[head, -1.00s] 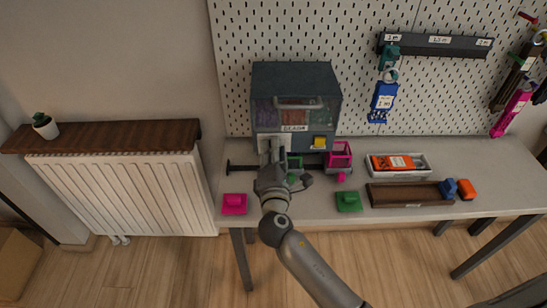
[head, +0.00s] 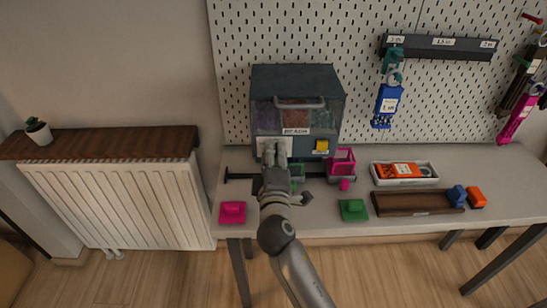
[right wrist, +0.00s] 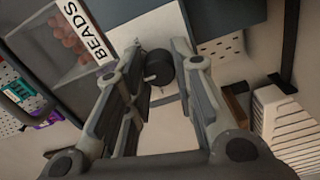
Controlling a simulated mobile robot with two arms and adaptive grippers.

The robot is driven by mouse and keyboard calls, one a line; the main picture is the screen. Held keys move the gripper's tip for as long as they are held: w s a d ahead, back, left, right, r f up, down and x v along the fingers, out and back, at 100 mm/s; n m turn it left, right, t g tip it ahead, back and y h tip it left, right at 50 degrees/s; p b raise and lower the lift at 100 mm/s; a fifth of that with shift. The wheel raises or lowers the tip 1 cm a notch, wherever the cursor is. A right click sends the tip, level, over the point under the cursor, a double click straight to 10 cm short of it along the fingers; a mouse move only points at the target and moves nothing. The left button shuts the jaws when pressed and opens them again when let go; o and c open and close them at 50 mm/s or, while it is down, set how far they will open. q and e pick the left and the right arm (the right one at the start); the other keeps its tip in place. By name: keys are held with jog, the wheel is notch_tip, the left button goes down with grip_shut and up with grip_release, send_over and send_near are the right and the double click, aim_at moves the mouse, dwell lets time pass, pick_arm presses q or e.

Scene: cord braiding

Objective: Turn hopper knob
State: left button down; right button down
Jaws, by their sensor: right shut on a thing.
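The bead hopper (head: 295,78) is a dark grey box with clear bins of coloured beads, standing at the back left of the table. My right gripper (head: 275,148) is at its lower front, left of a yellow square part. In the right wrist view a short black cylindrical knob (right wrist: 158,67) sits on the hopper's pale front panel (right wrist: 158,25). The knob is hidden behind the fingers in the head view. My left gripper is not in view.
A pink open bin (head: 342,164) stands right of my gripper; a green one (head: 298,172) is partly hidden behind it. A dark rod (head: 240,177) juts out left. A white tray (head: 404,173) stands right.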

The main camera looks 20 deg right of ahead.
jog(key=shift+f, duration=0.1)
dwell(0.3)
jog(key=c, duration=1.2)
grip_release()
jog(key=v, duration=0.7)
jog(key=shift+s, duration=0.3)
